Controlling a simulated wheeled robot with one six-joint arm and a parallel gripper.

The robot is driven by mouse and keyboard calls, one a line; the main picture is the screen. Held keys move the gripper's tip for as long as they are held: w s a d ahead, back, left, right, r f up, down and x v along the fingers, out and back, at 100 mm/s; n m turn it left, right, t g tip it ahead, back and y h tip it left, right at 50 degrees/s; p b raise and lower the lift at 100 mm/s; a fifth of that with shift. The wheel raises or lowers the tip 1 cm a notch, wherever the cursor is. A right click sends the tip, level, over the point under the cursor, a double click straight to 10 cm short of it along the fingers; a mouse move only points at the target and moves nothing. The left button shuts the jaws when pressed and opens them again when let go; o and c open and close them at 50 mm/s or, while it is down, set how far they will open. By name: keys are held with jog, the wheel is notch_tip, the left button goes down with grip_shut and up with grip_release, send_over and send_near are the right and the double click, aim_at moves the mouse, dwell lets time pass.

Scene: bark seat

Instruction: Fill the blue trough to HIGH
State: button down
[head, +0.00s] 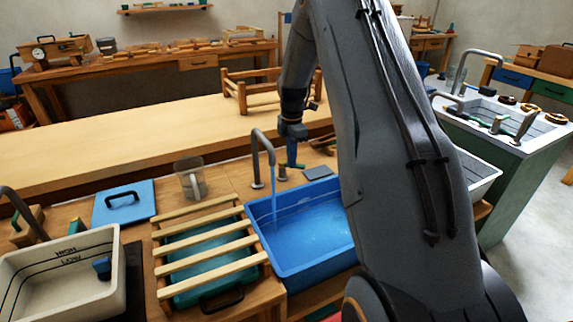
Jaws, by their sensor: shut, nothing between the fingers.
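The blue trough (297,262) sits in the bench at the centre. Bluish water covers its floor, and its right part is hidden behind my arm. I see no HIGH mark on its visible walls. A grey curved spout (256,150) stands at its back left, and a stream of water (273,200) falls from it into the trough. A blue tap lever (292,155) stands upright behind the trough, beside a small metal base (282,173). My gripper (292,136) is shut and empty, pointing down at the lever's top. I cannot tell whether they touch.
A white trough (105,235) marked HIGH and LOW stands at left, with a blue block in it. A slatted wooden rack (205,245) lies over a teal basin. A clear jug (190,178) and blue board (124,202) stand behind. A grey sink unit is at right.

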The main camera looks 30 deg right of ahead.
jog(key=shift+r, duration=0.1)
jog(key=w+d+b, duration=0.3)
jog(key=w+d, duration=0.2)
jog(key=shift+w, duration=0.2)
dwell(0.4)
jog(key=shift+f+b, duration=0.85)
jog(key=shift+f, duration=1.15)
dwell(4.8)
